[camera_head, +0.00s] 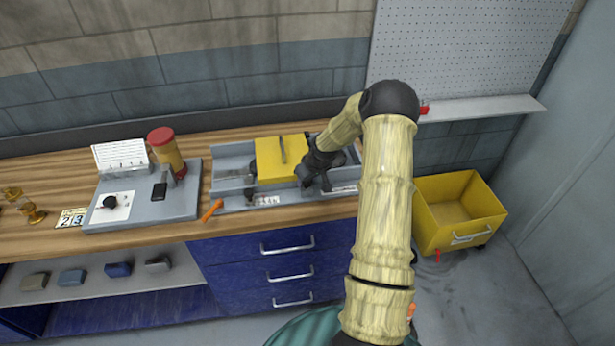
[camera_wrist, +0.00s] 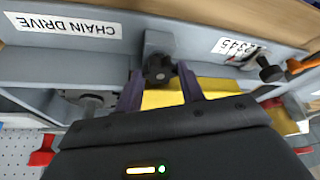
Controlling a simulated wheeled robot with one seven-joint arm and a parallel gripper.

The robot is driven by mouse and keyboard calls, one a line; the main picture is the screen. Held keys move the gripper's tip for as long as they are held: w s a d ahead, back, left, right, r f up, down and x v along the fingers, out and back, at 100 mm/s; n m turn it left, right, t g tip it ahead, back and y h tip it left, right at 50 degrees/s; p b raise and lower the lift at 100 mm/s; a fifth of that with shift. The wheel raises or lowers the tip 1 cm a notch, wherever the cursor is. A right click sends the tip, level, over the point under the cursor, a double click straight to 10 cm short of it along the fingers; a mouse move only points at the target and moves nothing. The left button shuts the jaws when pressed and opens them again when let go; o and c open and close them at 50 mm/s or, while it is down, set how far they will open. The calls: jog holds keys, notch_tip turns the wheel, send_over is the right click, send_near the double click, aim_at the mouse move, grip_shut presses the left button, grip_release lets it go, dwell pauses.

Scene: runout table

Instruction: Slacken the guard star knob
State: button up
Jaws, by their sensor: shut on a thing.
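The guard star knob (camera_wrist: 158,68) is a black lobed knob on a grey block in the wrist view. My gripper (camera_wrist: 159,74) has its two dark fingers on either side of the knob and is shut on it. The yellow guard (camera_wrist: 165,99) shows between and behind the fingers, and it also shows in the head view (camera_head: 270,158), with a grey handle on top. In the head view my gripper (camera_head: 322,183) is at the guard's right front corner and hides the knob. The knob's turn angle cannot be read.
The grey channel (camera_head: 232,163) runs along the wooden bench (camera_head: 60,180). An orange-handled item (camera_head: 212,210) lies at its left front. A red-capped bottle (camera_head: 168,156) stands on a grey panel (camera_head: 150,212). A yellow bin (camera_head: 430,225) stands on the floor at right.

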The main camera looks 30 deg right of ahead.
jog(key=o, duration=1)
jog(key=shift+c, duration=0.2)
jog(key=shift+a+f+m+h+b, duration=0.15)
jog(key=shift+m+h+b, duration=0.25)
jog(key=shift+m+b, duration=0.65)
jog(key=m+h+b, duration=0.1)
jog(key=m+b, duration=0.1)
jog(key=shift+a+m+b, duration=0.1)
jog(key=shift+m+b, duration=0.15)
jog(key=shift+b, duration=0.15)
jog(key=w+b+v, duration=0.1)
jog(key=b+v, duration=0.1)
jog(key=v, duration=1.6)
jog(key=s+a+f+n+b, duration=0.1)
jog(key=s+a+f, duration=0.2)
jog(key=s+a, duration=0.4)
jog(key=s+a+f+n+g+b, duration=0.1)
jog(key=s+a+f, duration=0.2)
jog(key=s+a, duration=0.5)
jog(key=shift+s+g+y, duration=0.3)
jog(key=shift+s+y, duration=0.1)
jog(key=shift+s, duration=0.8)
